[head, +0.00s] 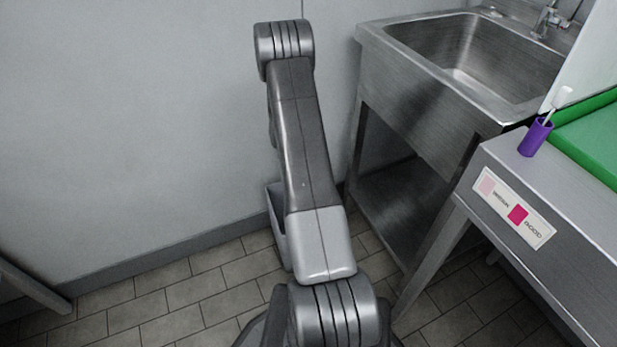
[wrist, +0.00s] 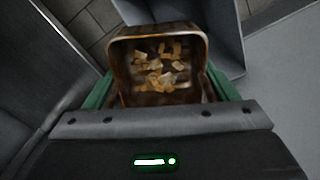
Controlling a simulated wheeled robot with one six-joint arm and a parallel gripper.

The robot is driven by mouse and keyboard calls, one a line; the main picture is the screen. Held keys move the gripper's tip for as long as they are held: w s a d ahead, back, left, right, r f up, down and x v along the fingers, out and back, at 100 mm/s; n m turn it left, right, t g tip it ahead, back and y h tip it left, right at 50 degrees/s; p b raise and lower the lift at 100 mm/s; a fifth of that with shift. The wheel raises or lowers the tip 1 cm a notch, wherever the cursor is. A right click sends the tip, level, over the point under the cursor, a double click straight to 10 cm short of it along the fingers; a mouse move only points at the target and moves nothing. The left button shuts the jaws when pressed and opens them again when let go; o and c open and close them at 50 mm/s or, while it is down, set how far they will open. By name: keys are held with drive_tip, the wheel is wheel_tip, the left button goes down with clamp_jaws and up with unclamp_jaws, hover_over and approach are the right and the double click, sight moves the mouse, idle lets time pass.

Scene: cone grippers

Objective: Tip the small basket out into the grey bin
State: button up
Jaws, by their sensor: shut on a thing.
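The small basket (wrist: 117,60) is brown with a rounded square rim, and its open mouth faces the wrist camera. Several tan and brown scraps (wrist: 158,66) lie inside it. My gripper (wrist: 160,84) is shut on the basket, with a green finger on either side. The grey bin (wrist: 228,45) shows behind and beyond the basket in the wrist view, partly hidden by it. In the head view the bin (head: 276,222) stands on the floor by the wall, mostly hidden behind my arm. My gripper and the basket are hidden in the head view.
A steel sink unit (head: 430,125) stands right of my arm. A steel table (head: 565,250) at the right holds a purple cup (head: 535,138) with a white-tipped stick and a green board (head: 595,140). The tiled floor (head: 180,290) at left is mostly clear.

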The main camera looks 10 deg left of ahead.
drive_tip(key=f+h+b, duration=0.1)
drive_tip(key=h+b, duration=0.1)
drive_tip(key=b, duration=0.1)
drive_tip(key=shift+a+f, duration=0.2)
drive_tip(key=h+b, duration=0.1)
drive_tip(key=f+h+b, duration=0.1)
drive_tip(key=h, duration=0.1)
drive_tip(key=shift+a+t, duration=0.2)
drive_tip(key=shift+t, duration=0.1)
drive_tip(key=h, duration=0.2)
drive_tip(key=a+h+b, duration=0.1)
drive_tip(key=h, duration=0.2)
drive_tip(key=shift+s+a+f+t, duration=0.1)
drive_tip(key=shift+s+f+t, duration=0.05)
drive_tip(key=shift+t, duration=0.25)
drive_tip(key=shift+a+f+h+b, duration=0.15)
drive_tip(key=shift+h+b, duration=0.35)
drive_tip(key=shift+b, duration=0.35)
drive_tip(key=shift+a+f+h+b, duration=0.1)
drive_tip(key=shift+a+h+b, duration=0.2)
drive_tip(key=shift+h+b, duration=0.8)
drive_tip(key=shift+a+h+b, duration=0.25)
drive_tip(key=shift+h+b, duration=0.35)
drive_tip(key=shift+b, duration=0.35)
drive_tip(key=shift+r, duration=0.25)
